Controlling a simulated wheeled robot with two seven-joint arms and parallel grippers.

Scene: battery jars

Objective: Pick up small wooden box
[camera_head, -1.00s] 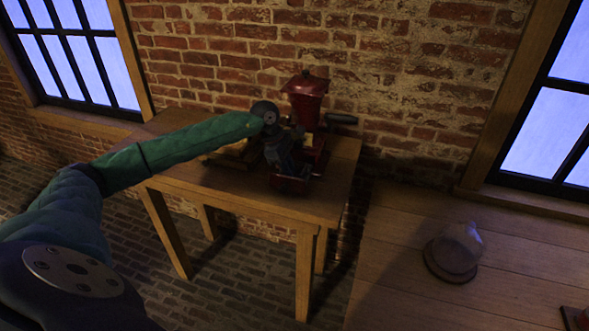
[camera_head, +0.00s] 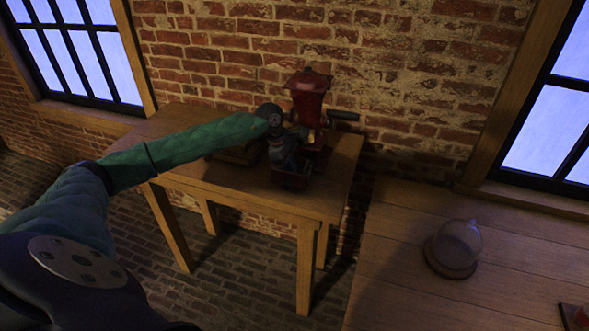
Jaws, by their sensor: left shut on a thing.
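My left gripper (camera_head: 291,177) points down at the small table, in front of the red grinder (camera_head: 307,97). Its jaws are shut on a small dark reddish box-like thing (camera_head: 293,182), low over or on the tabletop. Shadow hides the fingertips, and I cannot tell whether this thing is wooden or whether it touches the table. A low brown wooden piece (camera_head: 240,156) lies behind my left forearm and is partly covered by it. My right gripper is not in view.
The grinder, with a dark side handle (camera_head: 344,116), stands close behind the gripper. The small wooden table (camera_head: 190,120) is clear at its left end. At right, a larger wooden surface (camera_head: 400,270) holds a glass dome on a round base (camera_head: 452,263).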

